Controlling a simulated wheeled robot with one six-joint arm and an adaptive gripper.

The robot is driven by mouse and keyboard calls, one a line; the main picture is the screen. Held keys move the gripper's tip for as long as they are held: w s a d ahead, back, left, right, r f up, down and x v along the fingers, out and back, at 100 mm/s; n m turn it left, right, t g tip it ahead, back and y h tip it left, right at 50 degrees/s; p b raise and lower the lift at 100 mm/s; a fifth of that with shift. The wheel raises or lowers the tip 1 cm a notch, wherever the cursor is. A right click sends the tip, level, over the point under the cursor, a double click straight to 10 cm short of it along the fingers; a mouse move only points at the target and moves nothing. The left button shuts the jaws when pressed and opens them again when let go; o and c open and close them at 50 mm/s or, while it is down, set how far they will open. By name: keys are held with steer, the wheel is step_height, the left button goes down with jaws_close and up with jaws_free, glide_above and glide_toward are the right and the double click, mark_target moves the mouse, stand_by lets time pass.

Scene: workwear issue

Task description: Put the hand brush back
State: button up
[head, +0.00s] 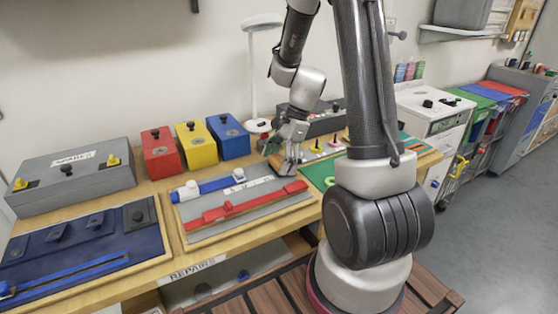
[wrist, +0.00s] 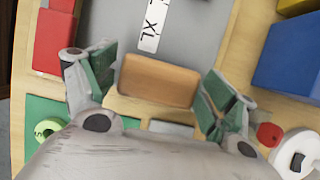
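A brown wooden block, seemingly the hand brush (wrist: 158,80), lies between my fingers in the wrist view. Its bristles cannot be made out there. My gripper (wrist: 160,88) is open, with one green-padded finger on each side of the block and a narrow gap at each side. In the head view my gripper (head: 288,160) points down at the back right corner of the grey board (head: 262,204) on the workbench.
A red bar (head: 240,206) and a blue bar (head: 215,184) lie across the grey board. Red (head: 160,152), yellow (head: 197,144) and blue (head: 228,137) boxes stand behind. A lamp (head: 251,80) stands close behind my gripper. A green mat (head: 318,174) lies to the right.

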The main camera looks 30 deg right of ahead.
stand_by(0.3)
steer(key=v, duration=1.2)
steer(key=s+a+r+n+t+h, duration=0.1)
steer(key=s+r+n+t+h, duration=0.1)
steer(key=s+r+n, duration=0.3)
steer(key=s+a+r+n+t+h, duration=0.2)
steer(key=s+r+n, duration=0.3)
steer(key=s+n, duration=0.8)
steer(key=shift+s+h, duration=0.3)
steer(key=shift+s, duration=0.05)
steer(key=shift+d, duration=0.1)
